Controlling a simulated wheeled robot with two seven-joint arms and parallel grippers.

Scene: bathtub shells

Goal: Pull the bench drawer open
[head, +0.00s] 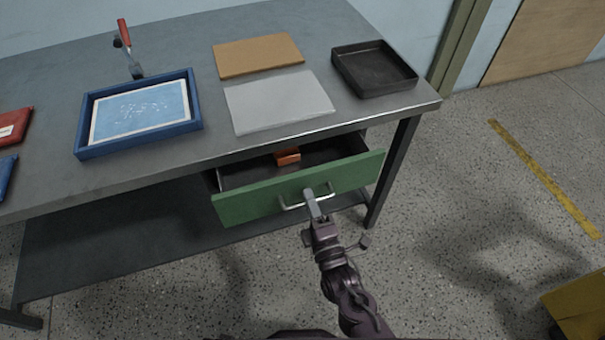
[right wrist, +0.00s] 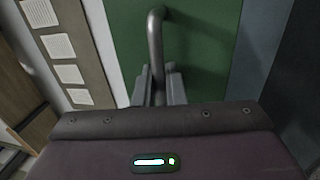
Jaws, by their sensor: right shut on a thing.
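The bench drawer (head: 245,205) has a green front and stands partly out from under the grey bench top (head: 215,160). Its dark inside shows, with a small orange block (head: 287,156) in it. My right gripper (head: 310,195) is at the drawer's metal handle (head: 291,206), shut on it. In the right wrist view the handle (right wrist: 155,45) runs down between the two fingers (right wrist: 158,90), in front of the green drawer front (right wrist: 205,50). My left gripper is not in view.
On the bench lie a blue frame with a print (head: 84,135), a red-handled tool (head: 126,35), a brown board (head: 258,55), a grey sheet (head: 278,100) and a black tray (head: 374,68). The floor right of the bench is open, with a yellow object (head: 580,305) at lower right.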

